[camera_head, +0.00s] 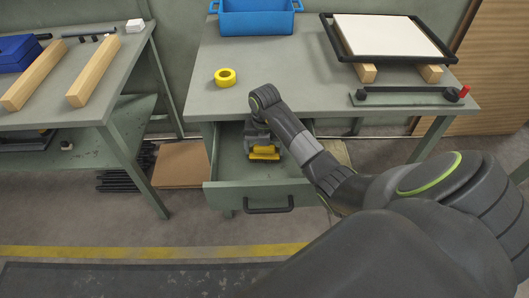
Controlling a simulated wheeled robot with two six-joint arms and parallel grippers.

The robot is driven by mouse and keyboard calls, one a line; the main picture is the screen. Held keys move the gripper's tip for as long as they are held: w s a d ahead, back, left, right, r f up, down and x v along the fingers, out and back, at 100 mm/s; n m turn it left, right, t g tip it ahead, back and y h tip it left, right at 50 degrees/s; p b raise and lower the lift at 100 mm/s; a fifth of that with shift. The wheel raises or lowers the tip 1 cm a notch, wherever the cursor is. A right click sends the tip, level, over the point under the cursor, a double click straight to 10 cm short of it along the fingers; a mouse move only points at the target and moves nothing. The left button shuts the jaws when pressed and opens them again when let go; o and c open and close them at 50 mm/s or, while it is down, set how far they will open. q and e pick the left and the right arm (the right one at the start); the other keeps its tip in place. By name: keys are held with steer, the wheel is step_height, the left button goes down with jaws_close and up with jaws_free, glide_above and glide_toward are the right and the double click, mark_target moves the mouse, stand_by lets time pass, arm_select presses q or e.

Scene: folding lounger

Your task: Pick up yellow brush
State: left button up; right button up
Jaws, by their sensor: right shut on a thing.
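The yellow brush (264,154) is in the open drawer (228,170) under the right-hand table. My right arm reaches in from the right, and my right gripper (261,144) is at the brush over the drawer, pointing down and shut on it. The gripper and arm hide part of the brush, and I cannot tell whether it still touches the drawer floor. My left gripper is not in view.
The table (300,88) above the drawer holds a yellow tape roll (225,77), a blue bin (256,20) and a black-framed white panel (388,36) on wooden blocks. A second table at left holds wooden beams (94,70). A cardboard piece (181,164) lies below.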

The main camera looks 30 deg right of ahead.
steer(key=shift+r, duration=0.1)
steer(key=shift+r, duration=0.35)
step_height(320, 180, up, 8)
steer(key=p, duration=0.3)
steer(key=shift+r+p, duration=0.55)
steer(key=shift+p, duration=0.05)
